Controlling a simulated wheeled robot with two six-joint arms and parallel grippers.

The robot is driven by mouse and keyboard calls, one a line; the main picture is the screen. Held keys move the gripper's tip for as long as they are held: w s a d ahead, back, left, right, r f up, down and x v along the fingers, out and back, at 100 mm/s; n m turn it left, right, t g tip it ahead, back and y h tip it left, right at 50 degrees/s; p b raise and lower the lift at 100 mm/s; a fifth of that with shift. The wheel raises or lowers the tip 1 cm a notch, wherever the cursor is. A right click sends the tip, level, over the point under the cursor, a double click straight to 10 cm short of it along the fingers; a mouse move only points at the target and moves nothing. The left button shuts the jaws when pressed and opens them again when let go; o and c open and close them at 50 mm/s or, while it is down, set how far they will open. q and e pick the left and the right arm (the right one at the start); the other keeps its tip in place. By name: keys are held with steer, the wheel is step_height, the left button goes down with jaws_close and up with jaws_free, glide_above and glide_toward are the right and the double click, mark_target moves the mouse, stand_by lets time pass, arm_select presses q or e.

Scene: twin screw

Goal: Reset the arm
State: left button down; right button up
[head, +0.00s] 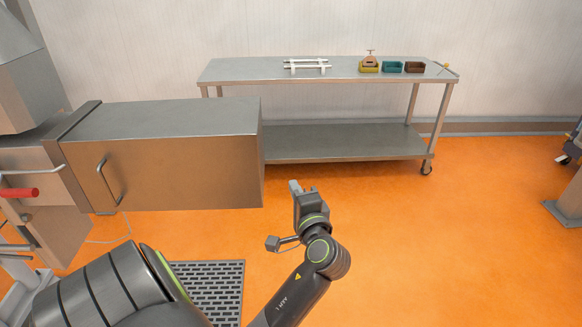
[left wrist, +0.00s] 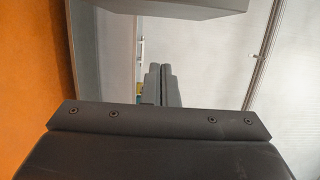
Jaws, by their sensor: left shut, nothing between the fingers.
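My left arm comes in from the bottom left of the head view and its left gripper (head: 302,187) points away from me over the orange floor, in front of the wheeled steel table. In the left wrist view the fingers (left wrist: 161,70) are close together with nothing held between them. The gripper is apart from the table and from the steel cabinet in the head view. My right gripper is not in view.
A steel cabinet (head: 165,155) with a handle stands at left. The wheeled table (head: 245,71) at the back wall holds a white rack (head: 306,67) and yellow (head: 369,68), teal (head: 392,67) and brown (head: 414,67) bins. Floor right of my arm is clear.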

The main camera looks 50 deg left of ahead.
arm_select(q)
steer(key=shift+s+d, duration=0.1)
steer(key=shift+s, duration=0.15)
steer(key=w+d+f+m+t+h, duration=0.1)
steer(key=w+f+m+h, duration=0.15)
steer(key=f, duration=0.65)
steer(key=w+d+f+m+h, duration=0.1)
steer(key=f+h, duration=0.2)
steer(key=f, duration=0.6)
steer(key=s+d+f+g+h, duration=0.1)
steer(key=s+f+h, duration=0.1)
steer(key=f, duration=0.7)
steer(key=s+d+f+g+h, duration=0.1)
steer(key=s+d+f+h, duration=0.15)
steer(key=f, duration=0.65)
steer(key=s+d+f+n+g+h, duration=0.3)
steer(key=s+f+n+g, duration=0.1)
steer(key=s+f, duration=1.4)
steer(key=s+d+f+n+g+h, duration=0.1)
steer(key=s+f+n, duration=0.1)
steer(key=s, duration=0.7)
steer(key=s+f+n+g+h, duration=0.1)
steer(key=s+f+n, duration=0.2)
steer(key=s, duration=0.6)
steer(key=shift+s+d+f, duration=0.2)
steer(key=shift+d+f, duration=0.15)
steer(key=shift+f, duration=0.45)
